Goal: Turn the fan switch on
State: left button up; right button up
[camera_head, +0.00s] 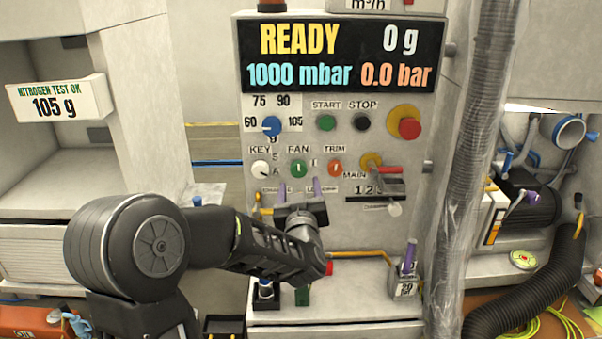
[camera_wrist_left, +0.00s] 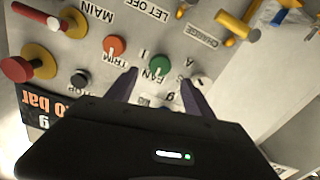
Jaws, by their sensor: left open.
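The fan switch is a round green knob (camera_head: 298,168) under the FAN label on the grey control panel (camera_head: 225,20), between the white KEY knob (camera_head: 261,169) and the orange TRIM knob (camera_head: 335,167). My left gripper (camera_head: 299,186) is open in front of the panel, just below the green knob in the head view. Its two purple fingers point at the panel. In the left wrist view, which is upside down, the green knob (camera_wrist_left: 159,64) shows between and just beyond the fingertips (camera_wrist_left: 159,76). No contact can be made out. My right gripper is not in view.
Green START (camera_head: 326,122) and black STOP (camera_head: 362,122) buttons, a blue dial (camera_head: 271,126) and a red-and-yellow stop button (camera_head: 409,124) sit above. A red-handled MAIN lever (camera_head: 385,169) is to the right. A translucent vertical duct (camera_head: 470,180) stands right of the panel.

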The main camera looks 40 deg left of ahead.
aim_at(299, 171)
pick_arm(q)
jog(key=p+x, duration=0.1)
jog(key=x, duration=0.6)
jog(key=shift+w+a+p, duration=0.15)
jog(key=shift+a+p, duration=0.05)
jog(key=shift+p, duration=0.15)
jog(key=shift+c, duration=0.3)
grip_shut()
